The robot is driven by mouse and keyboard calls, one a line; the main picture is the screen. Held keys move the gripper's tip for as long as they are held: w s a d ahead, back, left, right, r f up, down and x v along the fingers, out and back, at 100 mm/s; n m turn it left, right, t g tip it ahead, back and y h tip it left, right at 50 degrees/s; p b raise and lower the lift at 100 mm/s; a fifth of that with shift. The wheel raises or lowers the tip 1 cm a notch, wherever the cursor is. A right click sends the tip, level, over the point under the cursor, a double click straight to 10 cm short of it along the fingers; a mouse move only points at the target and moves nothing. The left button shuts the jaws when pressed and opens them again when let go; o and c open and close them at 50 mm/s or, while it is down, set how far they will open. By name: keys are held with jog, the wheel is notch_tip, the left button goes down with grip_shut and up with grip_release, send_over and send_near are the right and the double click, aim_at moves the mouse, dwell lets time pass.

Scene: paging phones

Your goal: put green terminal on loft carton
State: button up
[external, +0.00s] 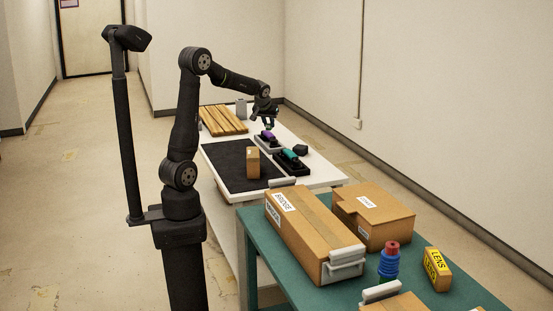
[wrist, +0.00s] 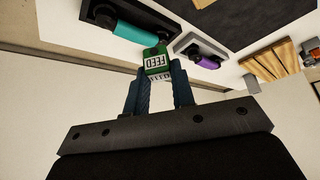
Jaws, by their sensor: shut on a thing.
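My gripper (wrist: 157,76) is shut on a small green terminal (wrist: 156,60) with a white label reading FEED. In the wrist view it sits between the two fingertips. In the external view my gripper (external: 268,122) is over the far white table, near the purple handset, and the terminal is too small there to make out well. Two cartons stand on the teal table: a long one labelled BRIDGE (external: 310,228) and a squarer one (external: 375,217) whose label I cannot read. A third carton (external: 398,303) is cut off at the bottom edge. I cannot tell which is the loft carton.
A purple handset (external: 267,136) and a teal handset (external: 290,155) rest on cradles. A small brown box (external: 253,162) stands on the black mat (external: 224,160). A wooden slatted board (external: 223,119) lies behind. The teal table holds a blue-and-red stack (external: 389,262) and a LENS box (external: 437,269).

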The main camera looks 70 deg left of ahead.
jog(key=s+d+m, duration=0.1)
jog(key=s+d, duration=0.4)
jog(key=d, duration=0.3)
send_over(255, 151)
jog(key=s+d, duration=0.1)
jog(key=s, duration=0.1)
jog(key=f, duration=0.7)
jog(key=shift+w+d+f, duration=0.1)
jog(key=shift+d+f, duration=0.05)
jog(key=shift+d, duration=0.05)
jog(key=shift+f, duration=2)
jog(key=shift+f, duration=0.1)
jog(key=o, duration=0.9)
jog(key=shift+o, duration=0.2)
